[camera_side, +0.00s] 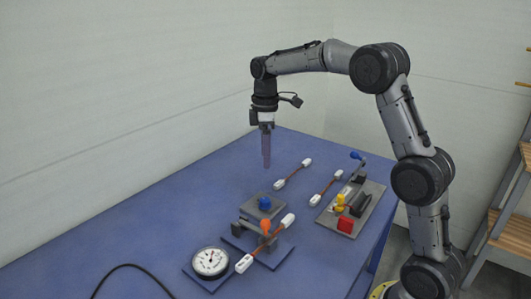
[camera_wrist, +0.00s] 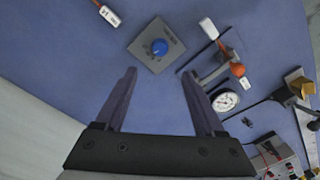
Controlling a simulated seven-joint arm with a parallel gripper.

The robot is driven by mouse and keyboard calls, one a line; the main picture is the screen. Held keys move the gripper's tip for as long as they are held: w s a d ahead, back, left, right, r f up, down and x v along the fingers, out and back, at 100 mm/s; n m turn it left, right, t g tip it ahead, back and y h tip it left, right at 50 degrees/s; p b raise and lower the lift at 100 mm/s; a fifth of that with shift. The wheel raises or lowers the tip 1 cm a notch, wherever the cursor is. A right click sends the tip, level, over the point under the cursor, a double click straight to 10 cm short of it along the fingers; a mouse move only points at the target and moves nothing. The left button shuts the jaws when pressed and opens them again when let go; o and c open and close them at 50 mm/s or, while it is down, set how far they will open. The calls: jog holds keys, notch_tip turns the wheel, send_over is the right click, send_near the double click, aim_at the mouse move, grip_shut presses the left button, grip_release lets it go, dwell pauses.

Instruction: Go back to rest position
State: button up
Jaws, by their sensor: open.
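My gripper (camera_side: 266,150) points straight down and hangs above the far part of the blue table. It also shows in the wrist view (camera_wrist: 158,90), where its two dark fingers stand apart with only bare table between them. It is open and holds nothing. In the side view it is clear of all the objects on the table.
On the table (camera_side: 150,195) are a grey box with a blue knob (camera_side: 265,203), a dial gauge (camera_side: 211,262), an orange-handled clamp (camera_side: 266,227), several white-ended cables (camera_side: 293,173) and a fixture plate with a red block (camera_side: 346,225). Wooden shelves (camera_side: 500,225) stand at right. The left table is mostly clear.

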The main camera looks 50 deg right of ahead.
jog(key=s+a+r+t, duration=0.2)
jog(key=s+a+r, duration=0.2)
jog(key=s+r, duration=0.25)
jog(key=s+a+r+t, duration=0.2)
jog(key=s+a+r, duration=0.25)
jog(key=s, duration=0.35)
jog(key=s+a+f+m+t, duration=0.1)
jog(key=s+f+m, duration=0.7)
jog(key=s, duration=0.6)
jog(key=shift+a+f+t, duration=0.35)
jog(key=shift+f+t, duration=0.05)
jog(key=shift+f, duration=0.05)
